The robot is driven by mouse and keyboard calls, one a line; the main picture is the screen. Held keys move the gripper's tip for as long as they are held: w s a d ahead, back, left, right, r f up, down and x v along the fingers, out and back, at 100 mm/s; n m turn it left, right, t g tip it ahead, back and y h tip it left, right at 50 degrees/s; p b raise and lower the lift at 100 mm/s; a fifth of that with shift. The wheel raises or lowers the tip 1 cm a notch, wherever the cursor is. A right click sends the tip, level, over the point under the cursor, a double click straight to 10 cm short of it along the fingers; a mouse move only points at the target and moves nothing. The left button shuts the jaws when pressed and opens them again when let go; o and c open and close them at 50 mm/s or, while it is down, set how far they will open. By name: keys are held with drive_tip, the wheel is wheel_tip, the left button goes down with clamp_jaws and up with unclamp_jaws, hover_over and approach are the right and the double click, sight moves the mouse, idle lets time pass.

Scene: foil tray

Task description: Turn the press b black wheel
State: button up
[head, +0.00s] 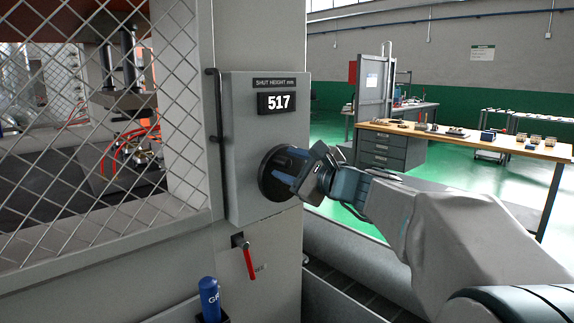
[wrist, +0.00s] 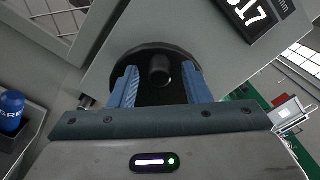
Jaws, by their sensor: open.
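The black wheel (head: 269,184) is mounted on the grey box (head: 240,150) with the display reading 517, on the side of the press. In the wrist view the wheel (wrist: 150,55) shows as a dark disc with a round black knob (wrist: 160,69) standing out from it. My gripper (head: 284,165) is at the wheel, its blue fingers in front of the wheel's face. In the wrist view my gripper (wrist: 160,87) is open, with one finger on each side of the knob. I cannot tell whether the fingers touch the wheel.
A red-handled lever (head: 248,258) sits below the box. A blue bottle (head: 210,297) stands in a holder at the bottom; it also shows in the wrist view (wrist: 11,108). A wire mesh guard (head: 90,130) covers the left. A wooden-topped workbench (head: 470,139) stands behind at right.

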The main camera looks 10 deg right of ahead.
drive_tip(key=v, duration=1.2)
drive_tip(key=shift+s+d, duration=0.15)
drive_tip(key=shift+s, duration=0.25)
drive_tip(key=s+a+f+n+g+h+p, duration=0.4)
drive_tip(key=s+a+f+n+g+p, duration=0.6)
drive_tip(key=f+n, duration=0.3)
drive_tip(key=s+d+f+n+g+h+p, duration=0.2)
drive_tip(key=s+d+n+h+p, duration=0.2)
drive_tip(key=n, duration=0.3)
drive_tip(key=shift+s+n+g+h, duration=0.4)
drive_tip(key=shift+s+h, duration=0.1)
drive_tip(key=shift+s, duration=0.4)
drive_tip(key=shift+c, duration=0.2)
